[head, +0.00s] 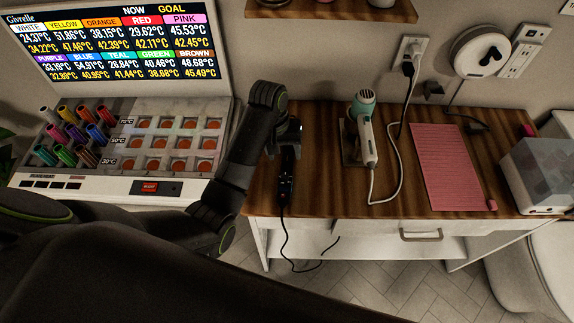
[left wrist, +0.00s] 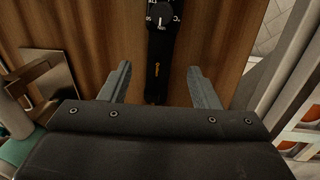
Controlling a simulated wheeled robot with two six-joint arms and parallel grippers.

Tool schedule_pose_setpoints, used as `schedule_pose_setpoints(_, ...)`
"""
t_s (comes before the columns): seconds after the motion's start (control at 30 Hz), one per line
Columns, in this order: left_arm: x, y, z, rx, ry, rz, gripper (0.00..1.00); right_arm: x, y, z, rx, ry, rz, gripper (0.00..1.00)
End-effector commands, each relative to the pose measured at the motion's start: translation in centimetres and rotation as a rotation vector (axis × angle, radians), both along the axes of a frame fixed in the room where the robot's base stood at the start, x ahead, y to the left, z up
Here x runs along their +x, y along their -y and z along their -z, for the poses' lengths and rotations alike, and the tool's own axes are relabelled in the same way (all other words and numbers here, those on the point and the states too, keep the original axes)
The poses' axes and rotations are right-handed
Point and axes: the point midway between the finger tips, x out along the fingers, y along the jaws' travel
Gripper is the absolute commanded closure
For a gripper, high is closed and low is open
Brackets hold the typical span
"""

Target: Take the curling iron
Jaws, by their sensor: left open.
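The black curling iron (head: 287,180) lies on the left part of the wooden table, its cord hanging over the front edge. In the left wrist view its dark handle (left wrist: 160,50), with a round dial and small orange lettering, runs between the finger lines. My left gripper (head: 290,132) is over the iron's far part and hides some of it. In the left wrist view, the gripper (left wrist: 158,76) is open, one finger on each side of the handle, with bare wood showing between. Whether it touches the iron cannot be told. My right gripper is not in view.
A teal and white hair dryer (head: 365,125) stands in a metal holder to the right of the iron. A pink mat (head: 448,165) lies further right, beside a clear-lidded white box (head: 542,175). A heater panel with colored rollers (head: 75,135) is at left.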

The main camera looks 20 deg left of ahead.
Motion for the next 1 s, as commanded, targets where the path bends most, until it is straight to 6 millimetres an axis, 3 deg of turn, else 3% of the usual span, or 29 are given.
schedule_pose_setpoints(0.23, -0.4, 0.7, 3.5, 0.000, -0.004, 0.001, 0.44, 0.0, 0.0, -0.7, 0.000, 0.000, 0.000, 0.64)
schedule_pose_setpoints(0.57, -0.4, 0.8, 4.1, 0.001, 0.000, 0.000, 0.45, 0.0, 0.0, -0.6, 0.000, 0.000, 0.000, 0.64)
schedule_pose_setpoints(1.0, -0.4, 0.8, 4.1, 0.001, 0.000, 0.000, 1.00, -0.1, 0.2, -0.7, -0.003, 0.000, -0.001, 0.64)
